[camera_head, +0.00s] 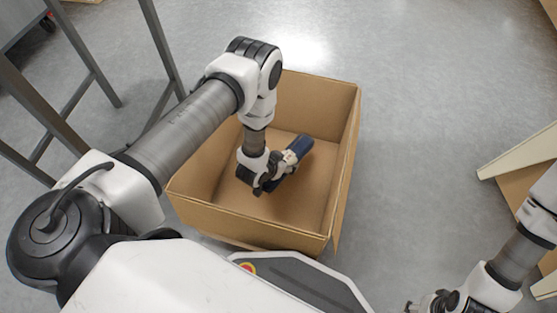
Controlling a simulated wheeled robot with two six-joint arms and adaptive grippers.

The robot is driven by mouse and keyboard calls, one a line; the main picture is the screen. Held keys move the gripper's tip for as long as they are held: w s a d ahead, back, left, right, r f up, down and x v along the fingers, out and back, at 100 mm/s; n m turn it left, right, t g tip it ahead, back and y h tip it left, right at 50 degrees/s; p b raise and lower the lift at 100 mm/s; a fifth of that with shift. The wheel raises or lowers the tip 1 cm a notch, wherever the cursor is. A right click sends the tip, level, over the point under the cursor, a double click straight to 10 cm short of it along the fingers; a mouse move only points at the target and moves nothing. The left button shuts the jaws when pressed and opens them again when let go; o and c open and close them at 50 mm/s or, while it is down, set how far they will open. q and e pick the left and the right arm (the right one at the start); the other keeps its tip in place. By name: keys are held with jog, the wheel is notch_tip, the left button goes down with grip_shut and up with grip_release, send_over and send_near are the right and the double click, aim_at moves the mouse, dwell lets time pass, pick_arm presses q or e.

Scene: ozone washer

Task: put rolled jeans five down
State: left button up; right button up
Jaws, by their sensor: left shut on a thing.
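The rolled jeans (300,145) are a dark blue roll inside an open cardboard box (343,165) on the floor. My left gripper (284,164) reaches down into the box and is shut on the near end of the roll. The roll tilts up and to the right in the picture. The gripper hides part of it, and I cannot tell whether it touches the box bottom. My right gripper (425,304) is at the bottom edge of the view, outside the box, and is mostly cut off.
A grey metal frame (88,62) stands at the upper left, close to my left arm. At the right edge there is a cream and brown panelled piece (520,150). The grey floor (430,110) between the box and it is clear.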

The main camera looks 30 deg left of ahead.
aim_at(268, 181)
pick_arm(q)
notch_tip(268, 181, down, 9)
jog(key=b, duration=0.4)
jog(key=shift+r, duration=0.15)
jog(key=o, duration=1.6)
jog(key=shift+r, duration=0.35)
jog(key=p+v, duration=0.6)
jog(key=v, duration=0.5)
jog(key=shift+s+r, duration=0.15)
jog(key=shift+s, duration=0.25)
